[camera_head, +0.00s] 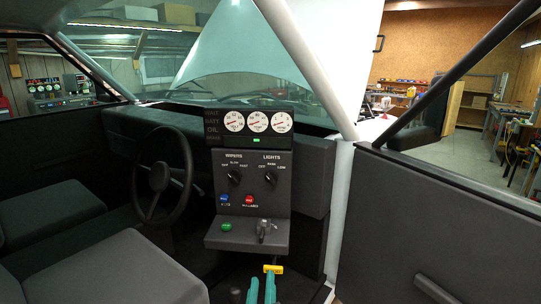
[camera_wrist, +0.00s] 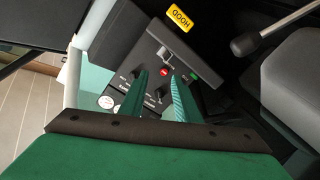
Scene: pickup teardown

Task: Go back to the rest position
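My gripper (camera_head: 262,284) shows at the bottom centre of the head view, its two teal fingers pointing up toward the dashboard. In the wrist view the fingers of my gripper (camera_wrist: 158,76) stand apart with nothing between them, so it is open and empty. Beyond them is the black control panel (camera_wrist: 150,62), tilted in that view. In the head view the panel (camera_head: 251,165) carries wiper and light knobs, a blue button (camera_head: 224,198), a red button (camera_head: 249,200), a green button (camera_head: 226,227) and a grey key-like switch (camera_head: 266,227). A gap shows between fingers and panel.
A yellow label (camera_head: 273,268), reading HOOD in the wrist view (camera_wrist: 180,18), is close to the fingertips. A knobbed lever (camera_wrist: 246,44) stands nearby. The steering wheel (camera_head: 163,176) and seats are left; the door (camera_head: 440,225) is right. The raised hood (camera_head: 240,45) shows ahead.

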